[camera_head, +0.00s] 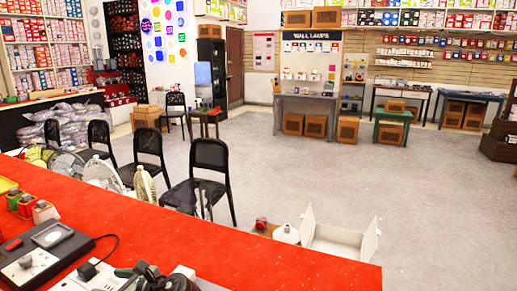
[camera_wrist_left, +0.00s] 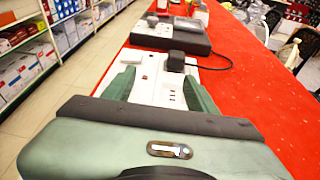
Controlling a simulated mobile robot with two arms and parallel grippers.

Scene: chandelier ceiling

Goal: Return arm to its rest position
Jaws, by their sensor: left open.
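My left gripper (camera_wrist_left: 160,85) is open, with its two green fingers spread and no object held between them. In the left wrist view it sits over the red counter (camera_wrist_left: 232,50). A white socket strip (camera_wrist_left: 150,88) with a black plug lies below and between the fingers; I cannot tell whether they touch it. In the head view, dark green and black parts, apparently of my left gripper (camera_head: 150,277), show at the bottom edge, partly cut off. My right gripper is in neither view.
A dark device panel (camera_head: 45,257) with a cord lies on the counter, near small red and green boxes (camera_head: 25,206). White fans (camera_head: 100,172) and black chairs (camera_head: 210,170) stand beyond the counter. An open white box (camera_head: 338,240) is past its far edge.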

